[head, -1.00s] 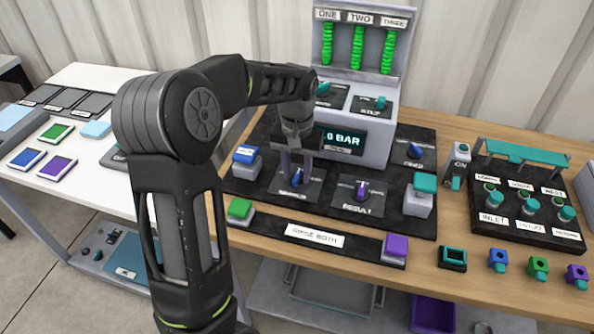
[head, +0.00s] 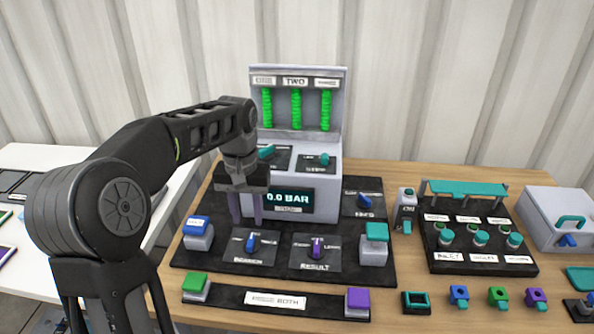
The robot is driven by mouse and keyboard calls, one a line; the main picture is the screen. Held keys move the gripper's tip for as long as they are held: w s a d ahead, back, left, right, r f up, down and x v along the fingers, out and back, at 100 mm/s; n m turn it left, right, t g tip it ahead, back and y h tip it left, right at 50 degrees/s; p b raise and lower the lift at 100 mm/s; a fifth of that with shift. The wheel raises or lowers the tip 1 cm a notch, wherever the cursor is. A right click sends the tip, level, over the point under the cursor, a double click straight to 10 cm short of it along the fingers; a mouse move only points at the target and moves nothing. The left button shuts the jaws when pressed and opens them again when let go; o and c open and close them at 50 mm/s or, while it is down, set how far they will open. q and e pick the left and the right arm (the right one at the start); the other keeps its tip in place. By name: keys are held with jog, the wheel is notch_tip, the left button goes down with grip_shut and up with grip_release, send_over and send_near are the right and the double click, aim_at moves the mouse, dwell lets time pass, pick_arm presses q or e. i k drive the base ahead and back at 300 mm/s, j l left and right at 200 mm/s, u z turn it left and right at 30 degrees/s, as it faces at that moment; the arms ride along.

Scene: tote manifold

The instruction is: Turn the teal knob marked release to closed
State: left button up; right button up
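Two teal knobs sit on the sloped top of the grey console (head: 328,195). The left teal knob (head: 266,152) is partly behind my gripper and its label is hidden. The right teal knob (head: 323,158) stands on a dark plate with a label too small to read. I cannot tell which is marked release. My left gripper (head: 246,213) points down in front of the console's left side, below the left teal knob in the picture. Its two fingers are apart with nothing between them. My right gripper is out of view.
A blue knob (head: 252,243) and a purple knob (head: 317,247) lie on the front panel, with blue, teal, green and purple buttons around. Green coil columns (head: 296,108) rise behind the teal knobs. A black valve block (head: 478,262) stands right.

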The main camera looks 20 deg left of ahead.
aim_at(266, 153)
jog(key=k, duration=1)
